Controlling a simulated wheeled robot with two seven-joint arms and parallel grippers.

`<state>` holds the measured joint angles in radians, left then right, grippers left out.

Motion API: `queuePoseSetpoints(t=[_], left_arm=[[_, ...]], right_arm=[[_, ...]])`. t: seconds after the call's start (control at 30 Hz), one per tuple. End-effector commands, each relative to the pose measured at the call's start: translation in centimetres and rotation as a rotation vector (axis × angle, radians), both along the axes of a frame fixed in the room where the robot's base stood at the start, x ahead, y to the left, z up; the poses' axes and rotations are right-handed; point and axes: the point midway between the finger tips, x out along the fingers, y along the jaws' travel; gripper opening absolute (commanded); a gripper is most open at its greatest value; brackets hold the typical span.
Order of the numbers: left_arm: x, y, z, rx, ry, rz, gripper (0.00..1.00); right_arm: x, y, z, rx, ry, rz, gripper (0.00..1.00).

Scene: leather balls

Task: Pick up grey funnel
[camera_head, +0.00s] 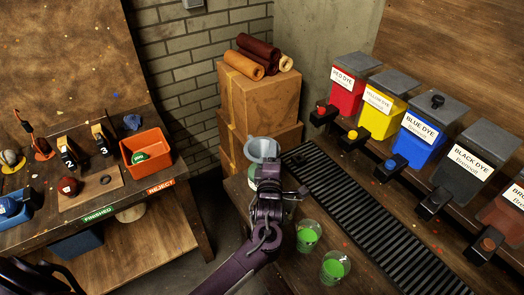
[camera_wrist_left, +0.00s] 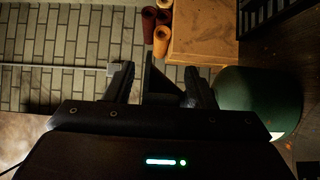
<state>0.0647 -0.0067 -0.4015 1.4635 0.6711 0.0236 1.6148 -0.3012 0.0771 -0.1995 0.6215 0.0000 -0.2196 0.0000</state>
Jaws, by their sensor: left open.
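I do not make out the funnel for certain in that view. My right gripper is not in view.
A green rounded container (camera_wrist_left: 258,102) stands right of the fingers in the wrist view. Two cups of green liquid (camera_head: 307,235) (camera_head: 335,266) stand right of my left arm. Cardboard boxes (camera_head: 259,105) stand behind the funnel. Dye dispensers (camera_head: 422,138) line the right side.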

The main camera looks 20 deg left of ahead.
Motion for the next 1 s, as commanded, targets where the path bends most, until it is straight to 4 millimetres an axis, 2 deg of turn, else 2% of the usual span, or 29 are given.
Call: queuePoseSetpoints(t=[0.17, 0.5, 0.53, 0.83, 1.0], left_arm=[[0.0, 0.0, -0.1, 0.000, 0.000, 0.000, 0.50], [0.0, 0.0, -0.1, 0.000, 0.000, 0.000, 0.07], [0.0, 0.0, 0.0, 0.000, 0.000, 0.000, 0.05], [0.0, 0.0, 0.5, -0.001, -0.001, 0.000, 0.05], [0.0, 0.0, 3.3, -0.004, -0.005, 0.001, 0.05]], right_arm=[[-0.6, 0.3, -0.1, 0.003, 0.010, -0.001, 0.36], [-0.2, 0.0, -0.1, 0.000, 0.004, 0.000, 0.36], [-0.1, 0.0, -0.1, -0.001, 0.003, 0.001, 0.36], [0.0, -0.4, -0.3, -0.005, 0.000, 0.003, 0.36], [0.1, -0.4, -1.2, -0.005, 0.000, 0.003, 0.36]])
